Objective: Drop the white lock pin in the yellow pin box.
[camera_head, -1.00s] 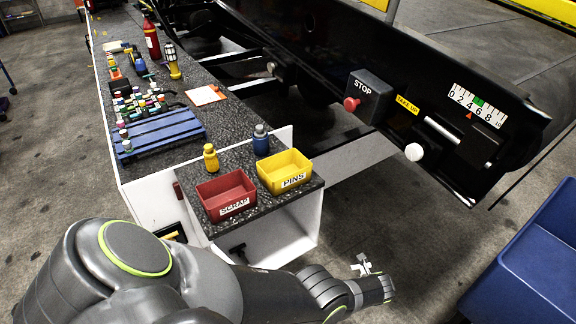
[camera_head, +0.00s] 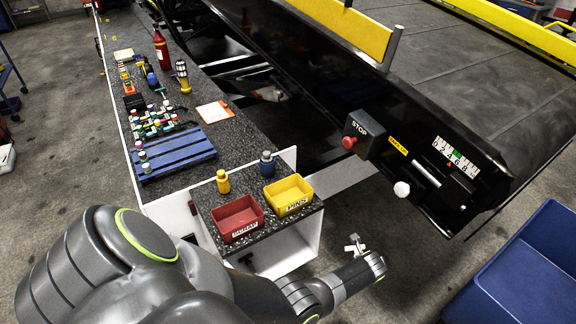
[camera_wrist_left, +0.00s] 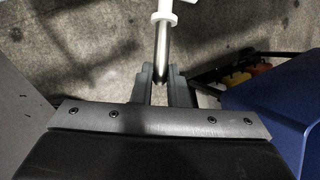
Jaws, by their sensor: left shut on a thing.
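My left gripper (camera_wrist_left: 160,88) is shut on the lock pin (camera_wrist_left: 164,40), which has a bright metal shaft and a white collar and top. In the head view the white pin (camera_head: 355,244) shows above my left wrist at lower centre, and the fingers are hard to make out. The yellow pin box (camera_head: 290,206), labelled PINS, stands open on the right end of the dark speckled bench. The pin is to the right of the box and nearer to me in the picture, apart from it. My right gripper is not in view.
A red SCRAP box (camera_head: 238,229) stands left of the yellow box. A yellow bottle (camera_head: 222,182) and a blue bottle (camera_head: 267,165) stand behind them. The black loader with its STOP button (camera_head: 349,142) and white knob (camera_head: 402,189) is beyond. A blue bin (camera_head: 530,262) is at right.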

